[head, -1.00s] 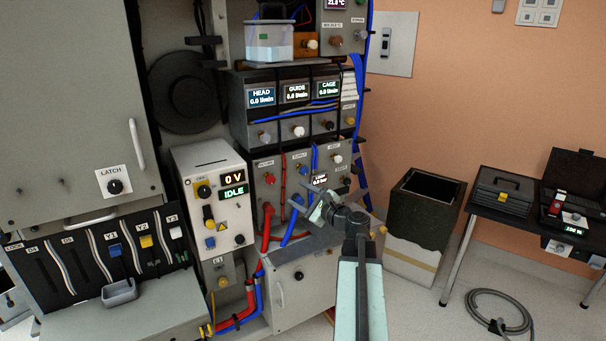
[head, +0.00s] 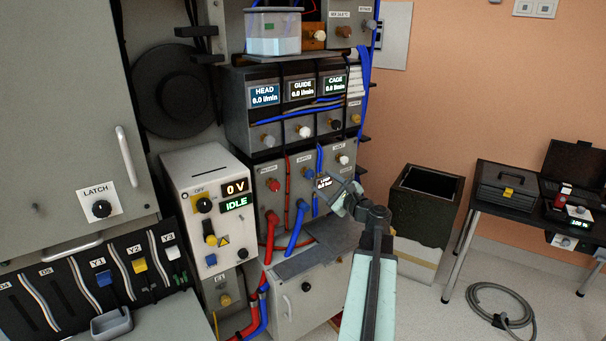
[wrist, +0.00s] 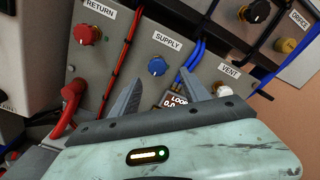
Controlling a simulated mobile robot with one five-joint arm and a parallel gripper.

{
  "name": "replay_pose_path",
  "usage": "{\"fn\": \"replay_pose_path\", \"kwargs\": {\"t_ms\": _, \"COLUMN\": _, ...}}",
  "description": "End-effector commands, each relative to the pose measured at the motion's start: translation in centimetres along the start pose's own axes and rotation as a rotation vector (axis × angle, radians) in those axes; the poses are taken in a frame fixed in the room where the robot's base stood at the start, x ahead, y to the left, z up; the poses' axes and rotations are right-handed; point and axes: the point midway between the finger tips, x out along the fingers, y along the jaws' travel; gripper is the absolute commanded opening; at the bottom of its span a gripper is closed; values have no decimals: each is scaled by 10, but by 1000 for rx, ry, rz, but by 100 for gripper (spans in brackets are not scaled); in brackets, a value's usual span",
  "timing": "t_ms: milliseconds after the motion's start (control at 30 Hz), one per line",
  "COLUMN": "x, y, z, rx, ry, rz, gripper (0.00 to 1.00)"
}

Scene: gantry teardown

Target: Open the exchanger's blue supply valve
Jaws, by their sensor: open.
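The blue supply valve knob (wrist: 157,66) sits on the grey exchanger panel under the SUPPLY label in the wrist view. In the head view the blue knob (head: 304,171) is on the lower panel, right of the red return knob (head: 273,184). My gripper (wrist: 160,92) is open and empty, its two grey fingers pointing toward the panel. The blue knob appears between the fingertips and beyond them, apart from them. In the head view my gripper (head: 345,194) is in front of the panel, to the right of the blue knob and lower.
The white vent knob (wrist: 220,88) is right of the right finger, and the red return knob (wrist: 87,34) is at the left. A LOOP display (wrist: 178,100) lies below the supply knob. Red and blue hoses (head: 298,227) hang from the panel.

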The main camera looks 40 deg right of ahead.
Motion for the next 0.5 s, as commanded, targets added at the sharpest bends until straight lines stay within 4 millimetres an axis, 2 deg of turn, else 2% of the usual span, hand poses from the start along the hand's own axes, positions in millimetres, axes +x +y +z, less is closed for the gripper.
{"fn": "replay_pose_path", "kwargs": {"t_ms": 167, "x": 22, "y": 3, "z": 3, "rx": 0, "ry": -6, "rz": 8, "gripper": 54}}
{"fn": "replay_pose_path", "kwargs": {"t_ms": 400, "x": 69, "y": 6, "z": 4, "rx": 0, "ry": -9, "rz": 11, "gripper": 54}}
{"fn": "replay_pose_path", "kwargs": {"t_ms": 500, "x": 80, "y": 6, "z": 5, "rx": 0, "ry": -8, "rz": 10, "gripper": 54}}
